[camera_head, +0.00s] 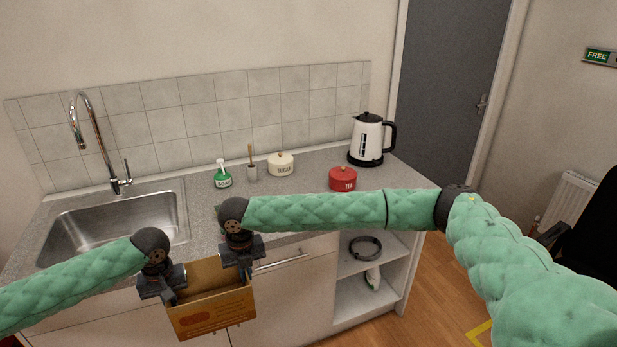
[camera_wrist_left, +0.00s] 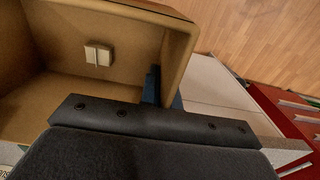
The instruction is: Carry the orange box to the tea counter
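The orange box (camera_head: 212,312), an open-topped cardboard-like carton, hangs between my two grippers in front of the counter cabinets, below counter-top height. My left gripper (camera_head: 168,294) is shut on its left side wall. My right gripper (camera_head: 244,268) is shut on its right side near the rim. In the left wrist view the box (camera_wrist_left: 90,15) shows its inside, with a small pale block-like item (camera_wrist_left: 98,54) in it; one finger lies along the wall. The tea counter (camera_head: 305,188) has a grey speckled top behind the box.
A steel sink (camera_head: 110,222) with a tap fills the counter's left. A green soap bottle (camera_head: 222,175), a brush holder (camera_head: 252,172), a sugar jar (camera_head: 281,164), a red tea tin (camera_head: 343,179) and a kettle (camera_head: 367,140) stand along it.

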